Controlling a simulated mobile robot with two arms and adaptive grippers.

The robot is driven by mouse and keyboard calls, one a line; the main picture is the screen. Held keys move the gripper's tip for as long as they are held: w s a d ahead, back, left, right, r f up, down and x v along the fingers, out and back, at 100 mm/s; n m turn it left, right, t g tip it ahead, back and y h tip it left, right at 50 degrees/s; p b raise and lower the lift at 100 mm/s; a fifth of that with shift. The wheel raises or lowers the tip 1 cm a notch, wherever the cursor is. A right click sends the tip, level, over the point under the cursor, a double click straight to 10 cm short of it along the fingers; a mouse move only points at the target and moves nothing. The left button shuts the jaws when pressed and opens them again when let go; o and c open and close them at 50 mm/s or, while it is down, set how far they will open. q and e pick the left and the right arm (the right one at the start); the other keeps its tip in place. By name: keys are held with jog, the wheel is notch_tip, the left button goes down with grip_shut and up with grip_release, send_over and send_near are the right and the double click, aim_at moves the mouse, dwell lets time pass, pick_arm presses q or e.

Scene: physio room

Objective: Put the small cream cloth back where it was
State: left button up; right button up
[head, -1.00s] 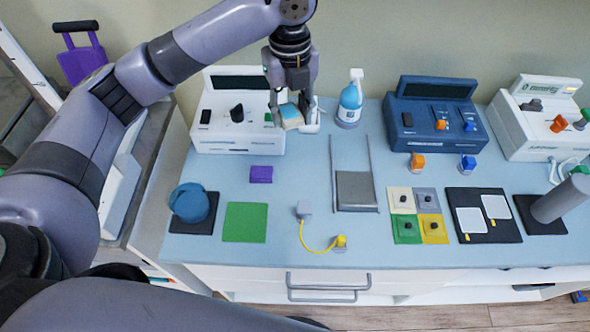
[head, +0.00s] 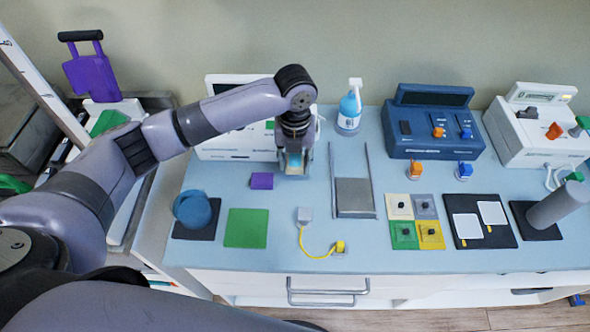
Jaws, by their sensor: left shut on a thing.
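My left gripper (head: 294,168) is shut on a small cream piece with a light blue part (head: 294,159), which looks like the small cream cloth. The gripper points down in front of the white device at the left, behind and to the right of the small purple cloth (head: 262,181). The fingers partly hide the held piece, and I cannot tell whether it touches the table. My right gripper is not in view.
A green mat (head: 245,228) and a blue rounded thing on a dark mat (head: 192,208) lie at the left. A spray bottle (head: 349,108) stands behind, right of the gripper. A grey plate between rails (head: 354,197) is to the right. The blue tabletop (head: 290,195) is bare just before the gripper.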

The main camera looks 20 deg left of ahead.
aim_at(295, 181)
pick_arm(q)
notch_tip(295, 181, down, 5)
jog(key=shift+r+p, duration=0.1)
jog(key=shift+p, duration=0.2)
jog(key=shift+f, duration=0.25)
jog(key=shift+f, duration=0.15)
jog(key=o, duration=1.1)
notch_tip(295, 181, up, 12)
jog(key=shift+r+b, duration=0.2)
jog(key=shift+b, duration=1)
